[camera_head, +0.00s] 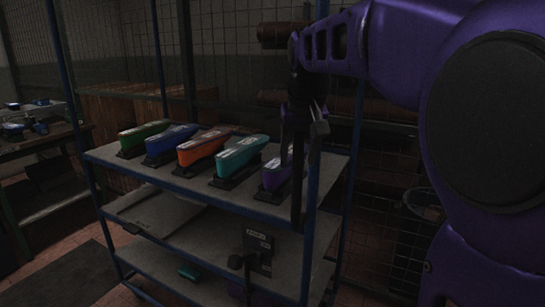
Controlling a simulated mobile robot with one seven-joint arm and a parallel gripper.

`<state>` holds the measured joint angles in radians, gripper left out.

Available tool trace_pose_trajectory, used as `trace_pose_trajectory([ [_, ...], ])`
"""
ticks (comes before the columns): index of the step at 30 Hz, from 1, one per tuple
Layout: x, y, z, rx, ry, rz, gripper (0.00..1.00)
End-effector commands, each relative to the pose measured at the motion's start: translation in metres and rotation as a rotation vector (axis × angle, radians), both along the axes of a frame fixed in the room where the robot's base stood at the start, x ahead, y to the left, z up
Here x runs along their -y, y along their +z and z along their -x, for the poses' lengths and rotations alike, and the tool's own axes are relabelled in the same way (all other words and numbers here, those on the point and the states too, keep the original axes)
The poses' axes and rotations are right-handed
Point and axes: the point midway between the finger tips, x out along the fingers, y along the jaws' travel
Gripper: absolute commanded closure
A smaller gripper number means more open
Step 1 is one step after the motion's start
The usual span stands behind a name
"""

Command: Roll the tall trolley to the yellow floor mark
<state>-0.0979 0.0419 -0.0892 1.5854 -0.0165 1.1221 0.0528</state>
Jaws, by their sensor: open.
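The tall trolley (218,196) stands in front of me, with blue posts and several grey shelves. Its top shelf holds a row of shoe-like pieces in green, blue, orange, teal and purple on dark bases. My gripper (299,215) hangs from my purple arm, pointing down at the trolley's near right corner. Its long dark fingers are open, close to the front right blue post (312,215). I cannot tell whether they touch the post. The purple piece (272,178) is partly hidden behind the gripper. No yellow floor mark is in view.
A workbench (45,137) with small items stands at the left. A dark mat (65,277) lies on the tiled floor at lower left. Wire mesh panels (225,55) and brown boxes (140,105) are behind the trolley. A dark device with labels (258,250) sits on a lower shelf.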

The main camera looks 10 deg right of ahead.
Motion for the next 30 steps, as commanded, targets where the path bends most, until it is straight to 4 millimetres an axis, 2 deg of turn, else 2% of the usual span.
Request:
trace_pose_trajectory([
  [2,0.0,0.0002,0.0001,0.0,0.0,0.0,0.44],
  [11,0.0,0.0001,-0.0001,0.0,0.0,0.0,0.98],
  [30,0.0,0.0001,-0.0001,0.0,0.0,0.0,1.0],
])
